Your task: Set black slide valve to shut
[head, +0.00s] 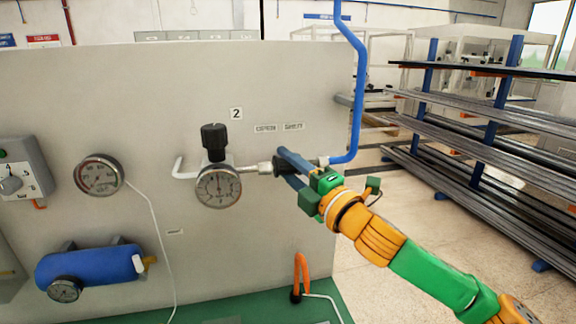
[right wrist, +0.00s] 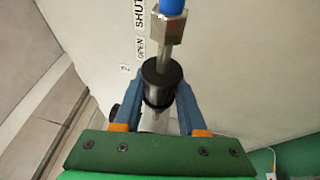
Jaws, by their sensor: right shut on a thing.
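The black slide valve (head: 280,167) is a dark sleeve on a thin horizontal pipe in front of the grey panel. It is below the OPEN label (head: 265,128) and SHUT label (head: 292,127), roughly between them. My right gripper (head: 284,165) reaches in from the right with its blue fingers around the sleeve. In the right wrist view, the black sleeve (right wrist: 161,76) sits between the blue fingers (right wrist: 160,90), which are shut on it. The fingers partly hide the sleeve. My left gripper is not in view.
A gauge (head: 219,187) with a black knob (head: 214,140) stands just left of the valve. A blue pipe (head: 357,90) rises to its right. Another gauge (head: 98,175), a blue cylinder (head: 95,266) and an orange-handled lever (head: 301,272) are on or near the panel. Racks (head: 480,110) stand at right.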

